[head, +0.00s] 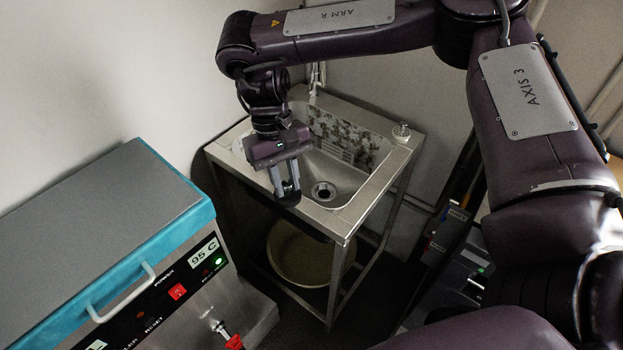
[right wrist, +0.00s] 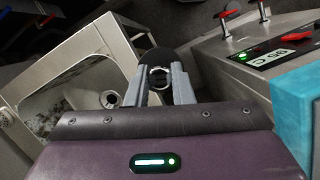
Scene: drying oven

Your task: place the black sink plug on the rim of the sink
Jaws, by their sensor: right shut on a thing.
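My right gripper (head: 286,188) is shut on the black sink plug (head: 288,199), a dark disc with a metal ring. The right wrist view shows the plug (right wrist: 158,57) and its ring between the fingertips (right wrist: 163,82). In the head view the plug overlaps the front rim of the steel sink (head: 327,218), left of the drain (head: 324,190). I cannot tell whether it touches the rim. The sink rim (right wrist: 122,45) lies left of the plug in the right wrist view. My left gripper is in neither view.
A teal-and-grey heated unit (head: 125,225) with a handle and red tap stands left of the sink. A small white item (head: 401,132) sits on the right rim. A tap (head: 316,78) rises behind. A round basin (head: 305,255) is underneath. The front right rim is clear.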

